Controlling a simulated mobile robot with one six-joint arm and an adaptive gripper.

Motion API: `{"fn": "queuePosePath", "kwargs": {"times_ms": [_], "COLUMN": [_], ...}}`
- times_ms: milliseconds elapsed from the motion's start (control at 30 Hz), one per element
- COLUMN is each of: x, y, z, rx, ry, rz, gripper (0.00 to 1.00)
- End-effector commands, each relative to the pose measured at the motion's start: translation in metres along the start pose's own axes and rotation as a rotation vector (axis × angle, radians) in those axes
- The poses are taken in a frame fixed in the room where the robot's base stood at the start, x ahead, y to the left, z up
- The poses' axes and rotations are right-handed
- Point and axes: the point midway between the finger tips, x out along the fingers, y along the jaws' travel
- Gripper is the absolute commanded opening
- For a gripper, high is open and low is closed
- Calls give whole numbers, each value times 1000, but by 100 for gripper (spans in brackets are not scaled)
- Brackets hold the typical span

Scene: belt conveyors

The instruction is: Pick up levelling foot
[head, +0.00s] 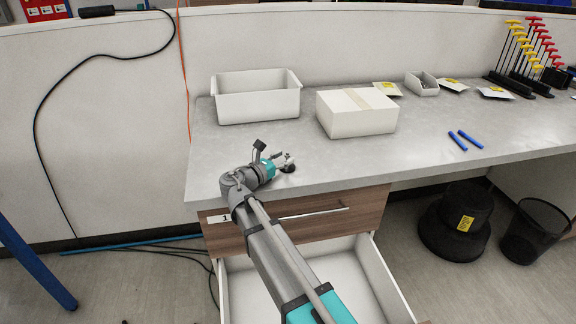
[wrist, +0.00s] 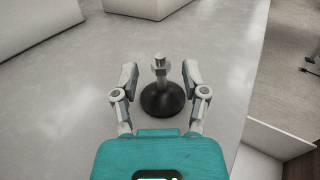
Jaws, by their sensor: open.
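The levelling foot (wrist: 162,98) stands upright on the grey worktop, with a round black base and a metal stem. In the wrist view my gripper (wrist: 160,80) is open, with one finger on each side of the stem. I cannot tell whether either finger touches it. In the head view the black base of the levelling foot (head: 288,168) shows near the left front part of the worktop, and my gripper (head: 284,158) partly hides the rest.
A white open bin (head: 257,107) and a closed white box (head: 357,122) stand behind my gripper on the worktop (head: 420,150). An open drawer (head: 388,292) is below the front edge. Worktop around the foot is clear.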

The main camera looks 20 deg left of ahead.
Motion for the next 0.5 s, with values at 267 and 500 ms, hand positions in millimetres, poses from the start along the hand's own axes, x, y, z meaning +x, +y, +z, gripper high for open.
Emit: {"fn": "queuePosePath", "kwargs": {"times_ms": [267,500], "x": [19,19], "y": [0,0], "z": [0,0], "rx": [0,0], "ry": [0,0], "rz": [0,0], "gripper": [57,57]}}
